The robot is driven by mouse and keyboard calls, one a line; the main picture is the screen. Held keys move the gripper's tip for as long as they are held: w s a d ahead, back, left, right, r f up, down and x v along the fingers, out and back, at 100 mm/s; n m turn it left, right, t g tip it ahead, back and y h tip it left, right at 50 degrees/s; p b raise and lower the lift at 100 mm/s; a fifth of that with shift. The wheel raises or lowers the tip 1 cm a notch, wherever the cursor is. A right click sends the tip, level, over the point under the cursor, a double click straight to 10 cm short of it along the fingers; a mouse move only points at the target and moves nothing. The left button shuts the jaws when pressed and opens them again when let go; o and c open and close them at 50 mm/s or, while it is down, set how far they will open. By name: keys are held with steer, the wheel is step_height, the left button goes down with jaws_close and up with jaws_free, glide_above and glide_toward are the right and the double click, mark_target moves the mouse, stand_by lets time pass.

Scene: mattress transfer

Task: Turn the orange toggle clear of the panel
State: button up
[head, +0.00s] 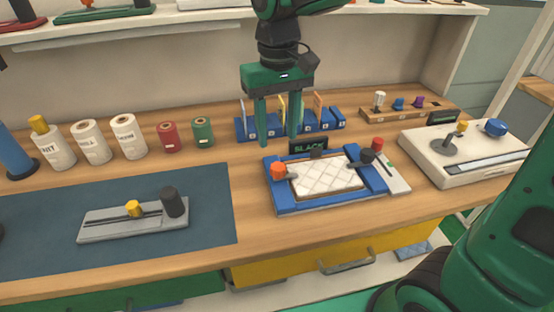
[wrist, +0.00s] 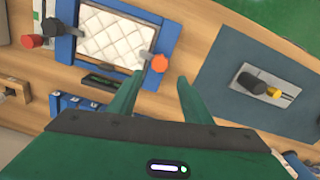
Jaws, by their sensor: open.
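The orange toggle (head: 278,171) stands at the left side of a blue frame (head: 312,206); it also shows in the wrist view (wrist: 159,64). Its short grey arm points right and overlaps the left edge of the white quilted panel (head: 328,178). The panel lies inside the frame. A black toggle (head: 367,157) at the panel's right also has a grey arm reaching the panel's edge. My gripper (head: 279,139) is open and empty, pointing down above and behind the orange toggle. In the wrist view the toggle appears just beyond the gap between the fingertips (wrist: 159,82).
A small display (head: 308,147) reading "SLACK" stands behind the frame. A red knob (head: 377,143) is at its back right. A blue rack (head: 325,120) stands close behind my fingers. A grey slider fixture (head: 135,221) sits left on the dark mat (head: 40,245). A white console (head: 465,160) is right.

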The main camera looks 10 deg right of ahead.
mark_target(278, 166)
step_height(278, 166, down, 9)
steer(key=shift+f, duration=0.1)
stand_by(0.3)
steer(key=c, duration=1.1)
